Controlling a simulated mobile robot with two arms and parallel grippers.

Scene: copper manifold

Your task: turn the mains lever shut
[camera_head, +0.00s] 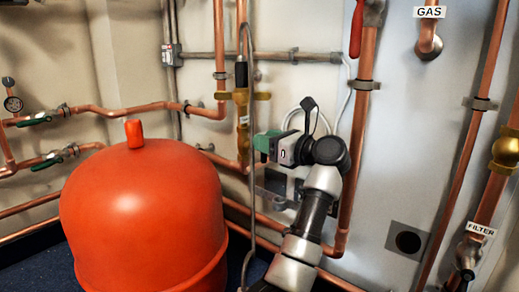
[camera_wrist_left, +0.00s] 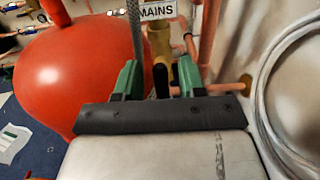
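The MAINS label (camera_wrist_left: 157,11) hangs on a brass valve (camera_wrist_left: 160,42) in the left wrist view. A dark lever end (camera_wrist_left: 160,80) points toward the camera below the valve, between the green fingers of my left gripper (camera_wrist_left: 162,76). Gaps show on both sides of it, so the gripper is open around it, not clamped. In the head view my left gripper (camera_head: 264,145) is just right of the brass valve and pipe (camera_head: 242,108). The lever is hard to make out there, partly hidden by the gripper. My right gripper is not in view.
A large red tank (camera_head: 145,215) stands at the left. A grey braided hose (camera_head: 252,190) runs down close to the gripper. Copper pipes (camera_head: 362,130) and a pale cable loop (camera_wrist_left: 268,85) are to the right.

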